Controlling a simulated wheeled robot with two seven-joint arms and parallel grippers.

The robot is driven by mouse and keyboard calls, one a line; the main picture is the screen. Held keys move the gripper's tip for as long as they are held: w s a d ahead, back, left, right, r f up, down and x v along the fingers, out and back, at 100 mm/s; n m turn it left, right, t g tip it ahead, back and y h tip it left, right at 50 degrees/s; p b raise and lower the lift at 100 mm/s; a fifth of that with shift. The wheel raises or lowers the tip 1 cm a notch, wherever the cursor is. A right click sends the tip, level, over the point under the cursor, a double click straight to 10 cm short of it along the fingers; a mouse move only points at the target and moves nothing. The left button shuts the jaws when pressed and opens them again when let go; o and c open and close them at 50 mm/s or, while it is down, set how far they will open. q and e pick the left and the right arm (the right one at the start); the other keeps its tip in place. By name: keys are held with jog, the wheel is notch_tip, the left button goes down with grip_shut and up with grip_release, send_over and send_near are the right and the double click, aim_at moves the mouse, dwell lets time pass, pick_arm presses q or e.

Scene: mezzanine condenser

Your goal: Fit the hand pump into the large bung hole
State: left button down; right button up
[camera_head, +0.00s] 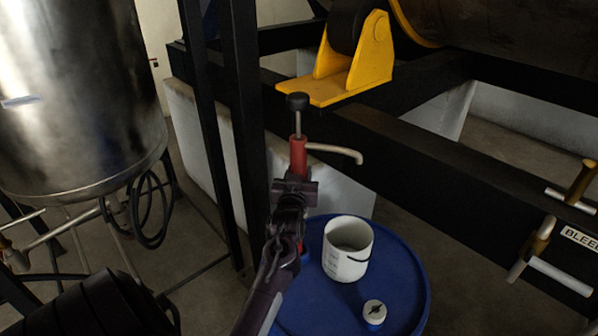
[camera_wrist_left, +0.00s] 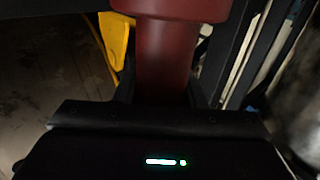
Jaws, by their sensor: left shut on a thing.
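The hand pump (camera_head: 298,156) has a red body, a black knob on a metal rod at its top and a pale curved spout pointing right. It stands roughly upright over the left part of the blue drum (camera_head: 400,270). My left gripper (camera_head: 290,192) is shut around the pump's body. In the left wrist view the red pump body (camera_wrist_left: 165,50) rises between the jaws. The pump's lower end is mostly hidden behind my gripper and arm, near the drum top. I cannot make out the large bung hole or whether the pump is in it. My right gripper is not in view.
A white container (camera_head: 347,250) and a small white cap (camera_head: 374,312) sit on the drum top, right of the pump. A yellow bracket (camera_head: 350,75) and dark beam (camera_head: 440,160) are behind. A dark post (camera_head: 240,120) and steel tank (camera_head: 80,100) stand left.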

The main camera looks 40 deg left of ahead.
pick_arm(q)
jog(key=shift+f+b, duration=0.85)
jog(key=shift+f, duration=0.55)
jog(key=shift+f+b, duration=2.55)
jog(key=shift+f, duration=1.25)
notch_tip(320, 180, down, 11)
jog(key=b, duration=0.7)
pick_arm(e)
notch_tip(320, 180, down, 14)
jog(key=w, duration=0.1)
